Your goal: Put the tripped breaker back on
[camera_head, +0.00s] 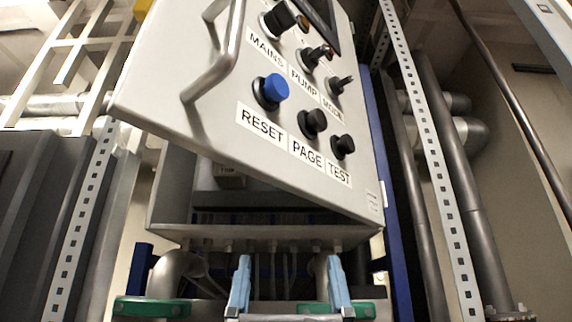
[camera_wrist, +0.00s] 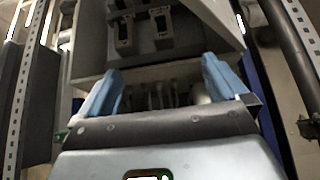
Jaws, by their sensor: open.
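A grey cabinet (camera_head: 170,215) hangs ahead with its door (camera_head: 185,75) swung open. In the wrist view, several breakers show inside the cabinet, among them a left one (camera_wrist: 124,36) and a right one (camera_wrist: 162,27). Their upper parts run out of the picture, and I cannot tell which is tripped. In the head view the door hides most of the interior. My gripper (camera_head: 289,265) is open and empty, with pale blue fingers wide apart, in front of and below the cabinet. In the wrist view its fingertips (camera_wrist: 160,66) are below the breakers, apart from them.
The door carries a bar handle (camera_head: 217,65), a blue RESET button (camera_head: 271,89), and black PAGE (camera_head: 314,122) and TEST (camera_head: 343,146) buttons. Cables and pipes run beneath the cabinet. A perforated metal upright (camera_head: 432,150) stands right, and dark grey units (camera_head: 45,200) stand left.

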